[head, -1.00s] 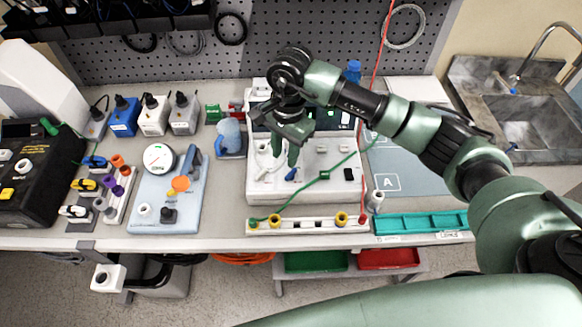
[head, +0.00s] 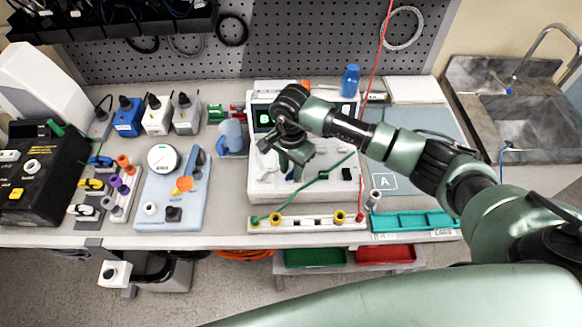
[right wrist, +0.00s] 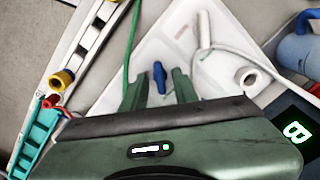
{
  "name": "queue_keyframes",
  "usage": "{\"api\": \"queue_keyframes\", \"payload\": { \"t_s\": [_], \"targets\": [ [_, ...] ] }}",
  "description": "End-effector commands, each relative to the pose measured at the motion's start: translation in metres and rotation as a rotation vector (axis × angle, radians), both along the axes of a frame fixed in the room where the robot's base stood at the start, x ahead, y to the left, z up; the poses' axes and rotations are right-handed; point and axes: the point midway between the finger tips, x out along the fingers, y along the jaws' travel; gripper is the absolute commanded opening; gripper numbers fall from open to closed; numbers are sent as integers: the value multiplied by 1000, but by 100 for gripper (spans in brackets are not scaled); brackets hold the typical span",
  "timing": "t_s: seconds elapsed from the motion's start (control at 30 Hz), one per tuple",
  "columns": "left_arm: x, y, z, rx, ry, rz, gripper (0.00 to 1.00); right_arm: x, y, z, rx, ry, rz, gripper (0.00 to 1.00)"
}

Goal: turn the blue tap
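The blue tap (right wrist: 159,76) is a small winged handle on the white panel of a pump unit (right wrist: 172,32). In the right wrist view it stands upright in the gap between my right fingertips. My right gripper (right wrist: 159,86) is open, one finger to each side of the tap; I cannot tell whether either finger touches it. In the head view my right gripper (head: 291,165) is over the white unit (head: 330,186), and only a bit of the blue tap (head: 290,176) shows below it. My left gripper is not in view.
A green cable (head: 310,184) crosses the panel right beside the tap. A white rail with yellow rings (head: 305,222) lies in front, and a teal tray (head: 405,222) is at its right. A blue jug (head: 231,138) stands left of the unit. A blue bottle (head: 350,80) stands behind.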

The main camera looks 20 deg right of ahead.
Motion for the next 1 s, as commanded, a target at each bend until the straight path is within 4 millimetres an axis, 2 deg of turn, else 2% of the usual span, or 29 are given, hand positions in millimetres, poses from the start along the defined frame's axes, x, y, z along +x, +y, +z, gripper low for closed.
{"api": "queue_keyframes", "payload": {
  "t_s": [0.03,0.07,0.1,0.37,0.57,1.0],
  "targets": [
    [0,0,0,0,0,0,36,0,0,0,0,0,0,12],
    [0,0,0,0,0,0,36,0,0,0,0,0,0,4],
    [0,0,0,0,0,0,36,0,0,0,0,0,0,0],
    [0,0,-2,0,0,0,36,0,0,0,1,-1,-8,0],
    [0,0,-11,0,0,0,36,1,0,-1,-1,-3,-64,0],
    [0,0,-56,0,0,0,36,1,0,-4,1,-4,-409,0]
  ]
}}
